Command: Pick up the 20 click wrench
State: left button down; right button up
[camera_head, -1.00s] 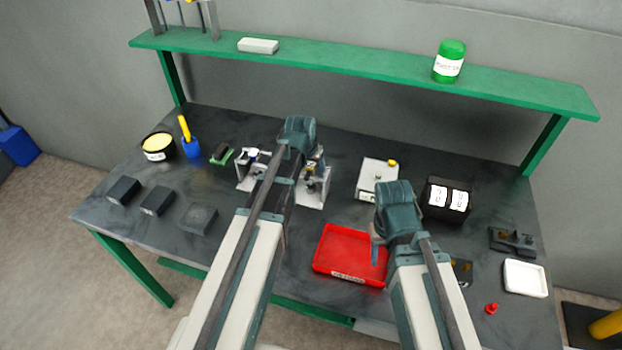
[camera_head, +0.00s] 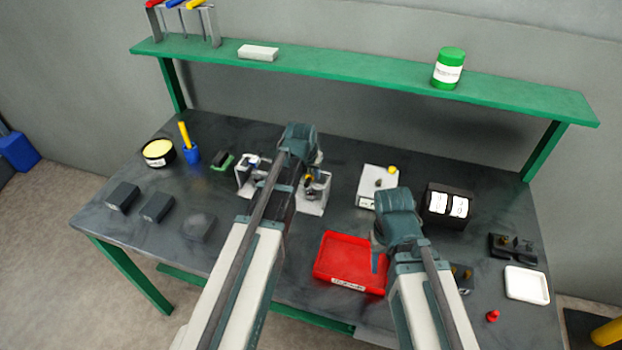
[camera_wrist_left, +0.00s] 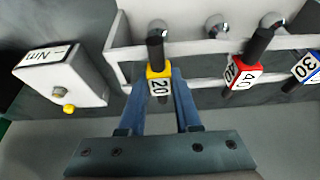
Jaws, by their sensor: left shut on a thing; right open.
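The 20 click wrench (camera_wrist_left: 158,82) has a yellow collar with a "20" label and a dark shaft, seen in the left wrist view. My left gripper (camera_wrist_left: 158,90) is shut on it, one blue finger on each side of the collar. The wrench is at the white rack (camera_wrist_left: 122,62); I cannot tell whether it is seated or slightly raised. In the head view my left gripper (camera_head: 311,172) is at the right end of the rack (camera_head: 313,207), and the arm hides much of it. My right gripper (camera_head: 378,256) is open above the red tray (camera_head: 335,268).
The red 40 wrench (camera_wrist_left: 242,72) and blue 30 wrench (camera_wrist_left: 305,67) stand beside the held one. A white box with a yellow knob (camera_head: 370,181) is right of the rack. A black box (camera_head: 447,204) lies farther right. The green shelf (camera_head: 350,73) spans the back.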

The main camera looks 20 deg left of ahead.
pick_arm(q)
jog(key=shift+r, duration=0.2)
notch_tip(320, 180, up, 18)
jog(key=p, duration=1.8)
jog(key=shift+f, duration=0.2)
